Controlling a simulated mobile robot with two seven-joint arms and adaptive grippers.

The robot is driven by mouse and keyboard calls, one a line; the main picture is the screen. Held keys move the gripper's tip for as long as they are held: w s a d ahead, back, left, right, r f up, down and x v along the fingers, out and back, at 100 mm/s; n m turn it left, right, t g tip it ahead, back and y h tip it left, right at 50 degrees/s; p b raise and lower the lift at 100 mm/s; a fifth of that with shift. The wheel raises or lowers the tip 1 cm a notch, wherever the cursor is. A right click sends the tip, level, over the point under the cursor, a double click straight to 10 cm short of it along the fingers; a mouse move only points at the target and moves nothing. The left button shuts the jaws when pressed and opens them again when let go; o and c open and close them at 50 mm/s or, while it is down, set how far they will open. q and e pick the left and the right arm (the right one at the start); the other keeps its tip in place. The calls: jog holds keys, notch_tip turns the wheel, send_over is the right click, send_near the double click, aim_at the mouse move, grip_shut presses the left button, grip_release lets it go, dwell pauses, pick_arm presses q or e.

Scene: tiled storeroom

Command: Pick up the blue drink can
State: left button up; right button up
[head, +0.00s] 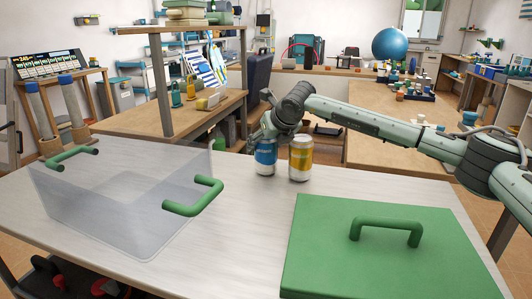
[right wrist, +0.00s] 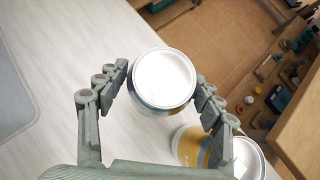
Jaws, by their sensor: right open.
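The blue drink can (head: 265,158) stands upright near the far edge of the white table, left of a yellow can (head: 300,160). My right gripper (head: 268,133) comes in from the right and is at the top of the blue can. In the right wrist view the blue can (right wrist: 162,82) shows its pale top between the open fingers of my right gripper (right wrist: 165,90). The right finger there lies between the blue can and the yellow can (right wrist: 188,147). I cannot tell whether the fingers touch the blue can. My left gripper is not in view.
A clear bin (head: 110,215) with green handles stands on the left of the table (head: 235,240). A green lid (head: 390,265) with a handle lies at the front right. Bare tabletop lies between them.

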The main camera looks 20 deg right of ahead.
jog(key=shift+c, duration=0.5)
jog(key=c, duration=0.9)
jog(key=shift+r, duration=0.1)
jog(key=shift+c, duration=1.4)
